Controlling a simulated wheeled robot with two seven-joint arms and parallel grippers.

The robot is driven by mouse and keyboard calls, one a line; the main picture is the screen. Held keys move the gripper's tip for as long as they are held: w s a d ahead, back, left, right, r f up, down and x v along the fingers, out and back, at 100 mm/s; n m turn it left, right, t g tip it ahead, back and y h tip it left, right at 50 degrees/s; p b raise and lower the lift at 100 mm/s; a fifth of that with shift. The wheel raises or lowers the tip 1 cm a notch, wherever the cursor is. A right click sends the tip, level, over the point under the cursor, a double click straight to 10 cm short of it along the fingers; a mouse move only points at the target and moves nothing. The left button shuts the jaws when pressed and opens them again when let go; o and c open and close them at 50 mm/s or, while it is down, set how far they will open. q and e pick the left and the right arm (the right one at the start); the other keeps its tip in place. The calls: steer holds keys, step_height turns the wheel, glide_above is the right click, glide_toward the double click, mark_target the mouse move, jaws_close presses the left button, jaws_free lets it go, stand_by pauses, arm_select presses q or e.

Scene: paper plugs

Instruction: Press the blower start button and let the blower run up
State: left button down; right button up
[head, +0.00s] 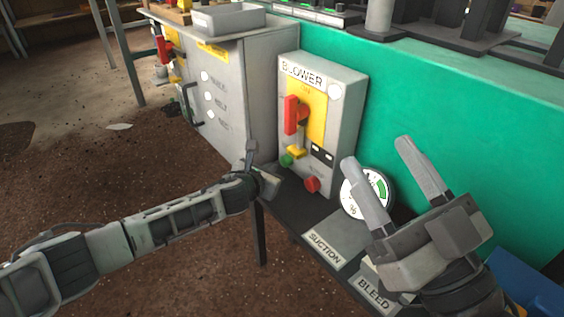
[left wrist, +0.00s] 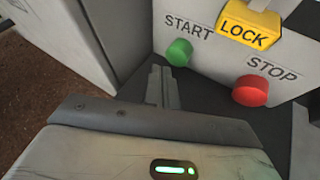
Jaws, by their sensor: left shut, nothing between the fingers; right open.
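The grey blower box (head: 349,110) stands on a dark shelf, with a red switch handle (head: 290,115) on a yellow panel. The green START button (left wrist: 179,52) is on its lower front and also shows in the head view (head: 287,160). The red STOP button (left wrist: 250,90) is to its right. My left gripper (left wrist: 162,72) is shut and empty, its fingertips just below and left of the green button in the wrist view; whether they touch it cannot be told. My right gripper (head: 377,150) is open and empty, in front of a round gauge (head: 352,198).
A yellow LOCK tab (left wrist: 248,28) sits above and between the buttons. A grey cabinet (head: 225,100) stands left of the blower box. Plates marked SUCTION (head: 325,249) and BLEED (head: 374,287) lie at the shelf front. A green wall (head: 430,110) is behind.

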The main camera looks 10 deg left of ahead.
arm_select(q)
steer(key=shift+s+a+r+p, duration=0.1)
steer(key=shift+s+a+p, duration=0.35)
steer(key=shift+a+p, duration=0.1)
steer(key=shift+s+a+p, duration=0.7)
steer(key=shift+s+a, duration=0.15)
steer(key=shift+s, duration=0.05)
steer(key=shift+s+a, duration=0.4)
steer(key=shift+s, duration=0.05)
